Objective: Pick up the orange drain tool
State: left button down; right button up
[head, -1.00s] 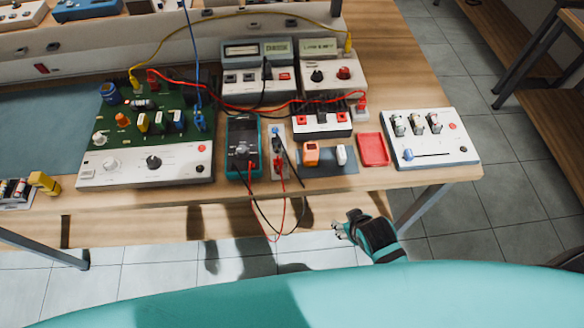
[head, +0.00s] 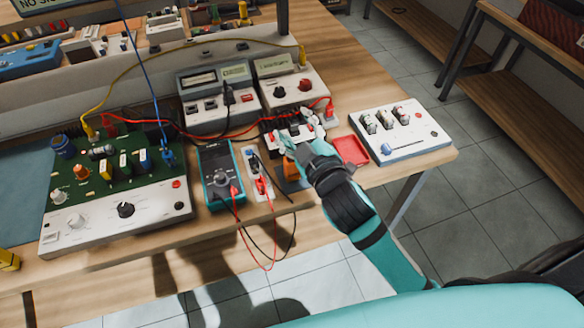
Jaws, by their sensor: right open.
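The orange drain tool (head: 290,169) is a small orange block on the dark mat near the table's front edge. It is partly hidden by my right gripper. My right gripper (head: 300,136) is open and reaches over the table from the lower right, above and just beyond the orange tool. I cannot tell whether it touches the tool. My left gripper is not in view.
A teal multimeter (head: 219,178) with red and black leads stands left of the tool. A red tray (head: 351,150) and a white switch panel (head: 402,132) are to the right. A green circuit board (head: 110,170) lies at left. Cables hang over the front edge.

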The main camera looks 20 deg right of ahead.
jog(key=a+r+n+y, duration=1.55)
jog(key=r+n, duration=0.25)
jog(key=n, duration=0.2)
jog(key=s+a+n+g+y, duration=0.3)
jog(key=n+g+y, duration=0.2)
jog(key=n+g, duration=0.25)
jog(key=n+g+h, duration=0.9)
jog(key=n+h, duration=0.9)
jog(key=h, duration=0.2)
send_near(290, 170)
jog(key=f+p, duration=0.1)
jog(key=f, duration=0.1)
jog(key=w+f+p, duration=0.1)
jog(key=f, duration=0.1)
jog(key=f+p, duration=0.1)
jog(key=f, duration=0.2)
jog(key=shift+w+a, duration=0.25)
jog(key=shift+w, duration=0.05)
notch_tip(290, 170, down, 4)
jog(key=shift+s+a+p, duration=0.15)
jog(key=shift+a+p, duration=0.05)
jog(key=shift+p, duration=0.75)
jog(key=shift+f, duration=0.65)
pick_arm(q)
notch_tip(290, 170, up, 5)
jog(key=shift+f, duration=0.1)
pick_arm(e)
grip_shut()
